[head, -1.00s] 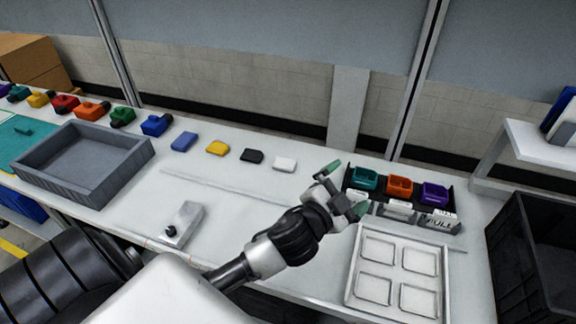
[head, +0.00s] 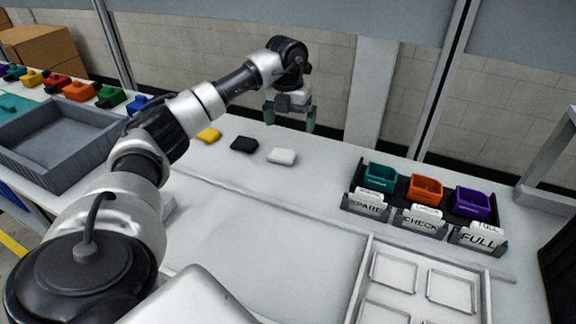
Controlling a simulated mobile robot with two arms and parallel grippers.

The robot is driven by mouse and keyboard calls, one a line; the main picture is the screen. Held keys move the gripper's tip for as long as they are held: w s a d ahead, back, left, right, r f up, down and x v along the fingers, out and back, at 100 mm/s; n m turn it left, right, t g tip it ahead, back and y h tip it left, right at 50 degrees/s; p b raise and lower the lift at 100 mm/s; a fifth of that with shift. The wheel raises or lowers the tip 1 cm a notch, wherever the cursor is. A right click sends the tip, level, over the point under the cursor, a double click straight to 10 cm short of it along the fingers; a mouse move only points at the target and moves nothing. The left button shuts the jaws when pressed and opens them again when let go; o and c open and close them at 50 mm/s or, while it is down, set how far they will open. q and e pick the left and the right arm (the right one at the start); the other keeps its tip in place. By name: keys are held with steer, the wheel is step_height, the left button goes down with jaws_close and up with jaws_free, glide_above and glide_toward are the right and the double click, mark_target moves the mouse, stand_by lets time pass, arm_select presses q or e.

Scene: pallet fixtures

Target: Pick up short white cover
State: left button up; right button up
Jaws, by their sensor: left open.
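The short white cover (head: 282,156) lies flat on the white bench, at the right end of a row with a black cover (head: 244,145) and a yellow cover (head: 208,135). My left gripper (head: 290,122) is open and empty, its green fingertips pointing down. In the head view it appears above and slightly behind the white cover, apart from it. My right gripper is not in view.
A rack with teal, orange and purple bins (head: 426,190) stands to the right, with label cards in front. A white tray with square recesses (head: 360,280) is at front right. A grey tray (head: 30,165) sits at left. The bench middle is clear.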

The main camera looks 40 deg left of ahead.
arm_select(q)
steer(key=a, duration=0.1)
glide_above(282, 154)
steer(key=f, duration=0.5)
steer(key=shift+d+f, duration=0.15)
steer(key=shift+d, duration=0.2)
steer(key=f, duration=0.5)
steer(key=shift+a+f, duration=0.15)
steer(key=shift+a, duration=0.15)
steer(key=c, duration=0.9)
